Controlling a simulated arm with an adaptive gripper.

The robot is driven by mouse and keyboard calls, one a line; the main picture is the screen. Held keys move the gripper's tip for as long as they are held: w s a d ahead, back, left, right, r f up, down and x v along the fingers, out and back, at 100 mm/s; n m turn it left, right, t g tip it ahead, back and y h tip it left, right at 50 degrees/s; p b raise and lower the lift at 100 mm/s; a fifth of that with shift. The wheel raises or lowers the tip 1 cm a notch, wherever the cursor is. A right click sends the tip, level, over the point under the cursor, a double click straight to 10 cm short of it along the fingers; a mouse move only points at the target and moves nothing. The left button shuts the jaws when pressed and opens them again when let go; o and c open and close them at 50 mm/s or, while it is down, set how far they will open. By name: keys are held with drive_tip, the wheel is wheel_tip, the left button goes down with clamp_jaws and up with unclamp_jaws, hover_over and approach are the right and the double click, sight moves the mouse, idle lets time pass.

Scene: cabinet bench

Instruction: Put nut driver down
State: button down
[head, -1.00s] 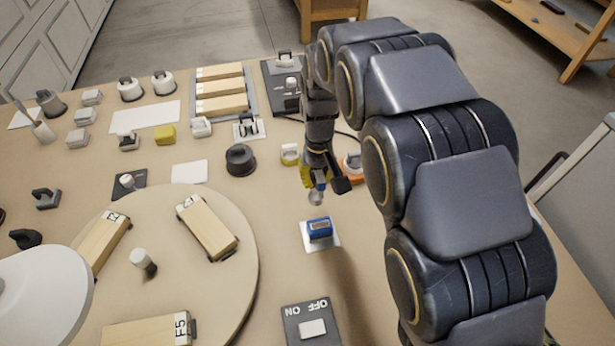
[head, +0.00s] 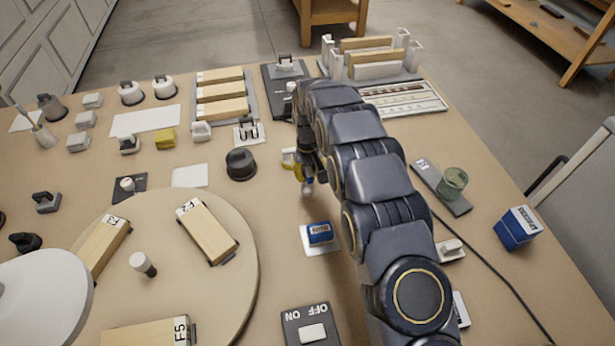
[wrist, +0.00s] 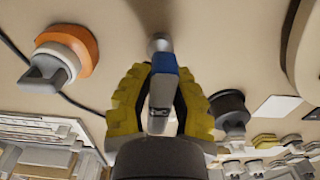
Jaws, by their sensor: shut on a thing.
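My gripper (wrist: 160,92), with yellow fingers, is shut on the nut driver (wrist: 163,65). The nut driver is a grey tool with a blue band and a round metallic end pointing away from the gripper. In the head view my gripper (head: 303,174) is over the middle of the bench, and the driver's pale end (head: 307,190) points down. I cannot tell whether that end touches the bench. My arm covers much of the gripper there.
A blue box on a white pad (head: 319,234) lies just in front. A black round knob (head: 241,162) is to the left. The wrist view shows an orange-based grey knob (wrist: 62,55) beside a cable. A round wooden board (head: 235,290) with blocks is at front left.

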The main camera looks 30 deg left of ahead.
drive_tip(key=shift+f, duration=0.85)
drive_tip(key=c, duration=1.1)
unclamp_jaws()
drive_tip(key=shift+f, duration=0.15)
wheel_tip(320, 180, up, 11)
drive_tip(key=shift+r, duration=0.65)
